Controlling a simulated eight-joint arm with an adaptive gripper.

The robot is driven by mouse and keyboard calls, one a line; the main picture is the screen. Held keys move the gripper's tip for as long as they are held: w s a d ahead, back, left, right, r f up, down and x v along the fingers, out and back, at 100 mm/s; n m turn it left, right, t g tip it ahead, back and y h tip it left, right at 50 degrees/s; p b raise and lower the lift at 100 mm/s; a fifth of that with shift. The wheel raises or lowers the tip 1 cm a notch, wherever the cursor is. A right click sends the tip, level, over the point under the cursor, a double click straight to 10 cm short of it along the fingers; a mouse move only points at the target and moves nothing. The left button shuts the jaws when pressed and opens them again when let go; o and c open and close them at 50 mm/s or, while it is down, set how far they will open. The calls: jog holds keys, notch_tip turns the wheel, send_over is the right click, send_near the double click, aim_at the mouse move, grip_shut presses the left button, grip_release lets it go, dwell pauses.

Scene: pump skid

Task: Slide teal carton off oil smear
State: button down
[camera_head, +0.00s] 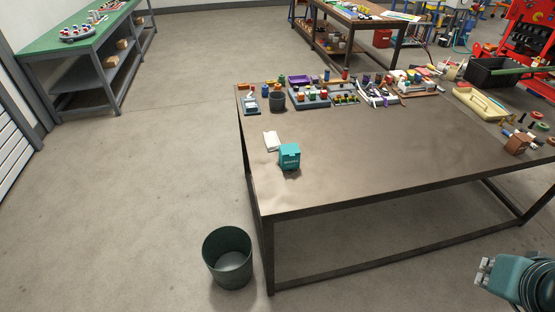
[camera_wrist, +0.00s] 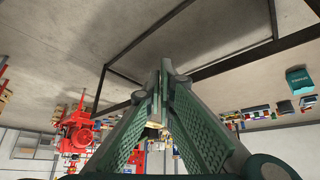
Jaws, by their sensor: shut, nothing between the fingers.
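The teal carton (camera_head: 290,155) stands upright near the table's left front corner. It also shows at the right edge of the wrist view (camera_wrist: 299,78). A darker patch shows around its base; I cannot clearly make out the oil smear or how far it reaches under the carton. In the wrist view my gripper (camera_wrist: 160,84) has its two green padded fingers together at the tips, with nothing held. It is well away from the carton. In the head view, a teal and grey part of my arm shows at the bottom right, beyond the table's front edge.
A folded white cloth (camera_head: 271,141) lies just behind and left of the carton. The brown table (camera_head: 390,165) is bare to the carton's right. A dark green bin (camera_head: 228,257) stands on the floor.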

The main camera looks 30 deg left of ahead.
jog(key=w+a+r+n+g+p, duration=0.1)
jog(key=w+a+r+n, duration=0.2)
jog(key=w+a, duration=0.35)
jog(key=w+a+r+n+g+y+p, duration=0.1)
jog(key=w+a+r+n+p, duration=0.1)
jog(key=w+a+n, duration=0.35)
jog(key=w+a+r+n+g+p, duration=0.1)
jog(key=w+a+r+n, duration=0.15)
jog(key=w+a, duration=0.55)
jog(key=w+a+f+n+g+p, duration=0.1)
jog(key=w+a+n, duration=0.2)
jog(key=a, duration=0.8)
jog(key=w+a+f+n+g+p, duration=0.1)
jog(key=w+a+f+n, duration=0.15)
jog(key=a, duration=0.75)
jog(key=s+a+f+n+p, duration=0.1)
jog(key=a+f+n, duration=0.2)
jog(key=a, duration=0.7)
jog(key=s+a+f+n+g+p, duration=0.1)
jog(key=a+f+n, duration=0.2)
jog(key=a+f, duration=0.5)
jog(key=s+a+f+n+g+h+p, duration=0.1)
jog(key=a+f+n, duration=0.3)
jog(key=a, duration=1)
jog(key=shift+s+f, duration=0.25)
jog(key=shift+f, duration=0.4)
jog(key=shift+f, duration=0.1)
